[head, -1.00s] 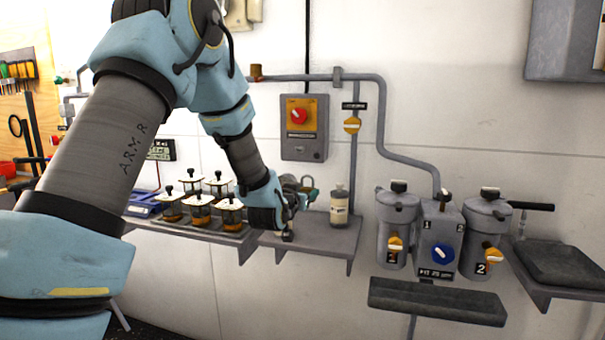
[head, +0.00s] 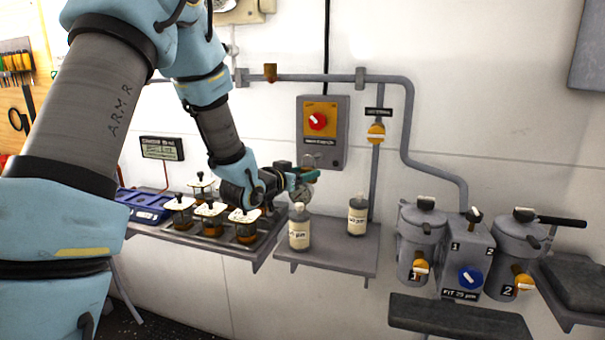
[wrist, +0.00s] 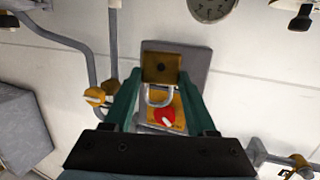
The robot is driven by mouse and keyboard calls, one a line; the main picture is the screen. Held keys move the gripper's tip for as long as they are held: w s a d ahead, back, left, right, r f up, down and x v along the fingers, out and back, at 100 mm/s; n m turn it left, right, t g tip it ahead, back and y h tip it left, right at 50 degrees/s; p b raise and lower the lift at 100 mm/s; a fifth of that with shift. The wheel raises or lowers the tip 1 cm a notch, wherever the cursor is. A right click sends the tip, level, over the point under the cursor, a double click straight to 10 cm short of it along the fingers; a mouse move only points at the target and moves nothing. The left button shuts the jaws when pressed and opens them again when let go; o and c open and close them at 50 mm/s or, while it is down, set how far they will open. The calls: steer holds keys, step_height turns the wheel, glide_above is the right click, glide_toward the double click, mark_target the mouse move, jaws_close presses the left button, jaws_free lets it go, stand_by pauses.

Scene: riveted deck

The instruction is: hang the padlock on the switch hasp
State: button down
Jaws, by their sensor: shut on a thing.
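The padlock has a brass body (wrist: 160,68) and a pale metal shackle (wrist: 158,98). In the wrist view it sits between the teal fingers of my gripper (wrist: 160,78), which is shut on its body. In the head view my gripper (head: 307,176) is above the small wall shelf, below the switch box; the padlock is hard to make out there. The grey switch box (head: 338,140) carries a red knob (head: 317,121) on a yellow plate. In the wrist view the switch box (wrist: 196,62) is behind the padlock, partly covered. The hasp cannot be clearly picked out.
Two labelled bottles, one nearer (head: 299,232) and one farther (head: 357,216), stand on the small shelf (head: 345,255) under my gripper. Several lidded jars (head: 245,228) stand to its left. A pipe with an orange valve handle (head: 376,133) runs right of the switch box.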

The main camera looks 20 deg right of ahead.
steer(key=shift+w+d+f, duration=0.3)
steer(key=shift+w+d, duration=0.6)
steer(key=shift+w, duration=0.05)
steer(key=shift+w+d+f, duration=0.3)
steer(key=shift+w+d, duration=0.55)
steer(key=shift+w, duration=0.05)
steer(key=shift+w+d+f, duration=0.3)
steer(key=shift+w+d, duration=0.6)
steer(key=shift+w, duration=0.05)
steer(key=shift+c, duration=0.6)
jaws_free()
